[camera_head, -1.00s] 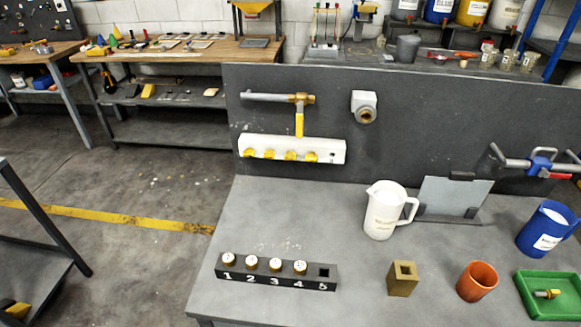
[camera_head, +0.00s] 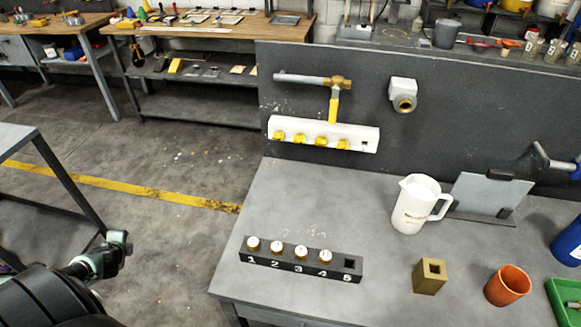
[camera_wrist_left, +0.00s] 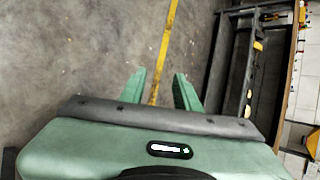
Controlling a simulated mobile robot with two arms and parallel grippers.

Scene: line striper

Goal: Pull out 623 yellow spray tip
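Several yellow tips (camera_head: 321,142) sit in a row in the white holder (camera_head: 372,134) on the dark back panel. The holder's rightmost socket is empty, and I cannot read a number 623 on any tip. Another small tip lies in the green tray (camera_head: 552,289), cut off by the right picture edge. My left gripper (camera_head: 108,255) is low at the left, over the floor and well away from the bench. In the left wrist view its two green fingers (camera_wrist_left: 161,74) are apart with only floor between them. My right gripper is not in view.
A black block (camera_head: 352,276) numbered 1 to 5 holds white-topped pieces; slot 5 is empty. A white pitcher (camera_head: 412,210), brass block (camera_head: 429,279) and orange cup (camera_head: 508,286) stand right of it.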

